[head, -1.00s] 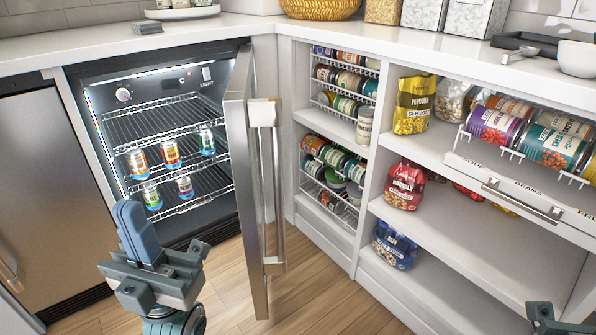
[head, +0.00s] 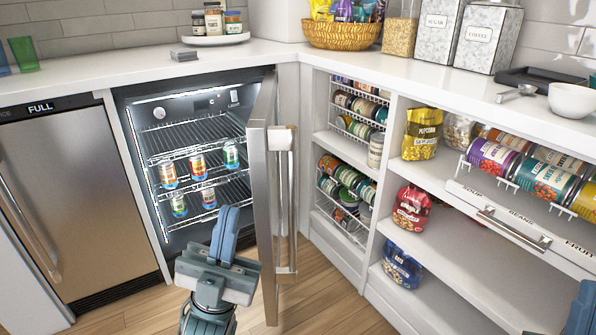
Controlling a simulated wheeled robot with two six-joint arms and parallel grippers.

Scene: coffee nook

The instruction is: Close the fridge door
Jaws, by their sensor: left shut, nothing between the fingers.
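The fridge (head: 134,140) is a small under-counter unit with a lit dark interior, wire shelves and several colourful cans. Its steel door (head: 262,200) stands wide open, hinged on the right and swung out towards me. The door's long vertical handle (head: 290,205) is on the right-facing side. My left gripper (head: 229,222) is shut and empty, in front of the opening, just left of the door's inner side. I cannot tell whether it touches the door. Part of my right gripper (head: 582,308) shows at the lower right corner; its fingers are mostly cut off.
A second steel appliance (head: 75,200) stands shut at the left. Open shelves (head: 445,210) with cans and food bags fill the right side, with a pull-out can rack (head: 515,215). A white counter (head: 110,75) runs above. Wood floor (head: 330,290) is clear right of the door.

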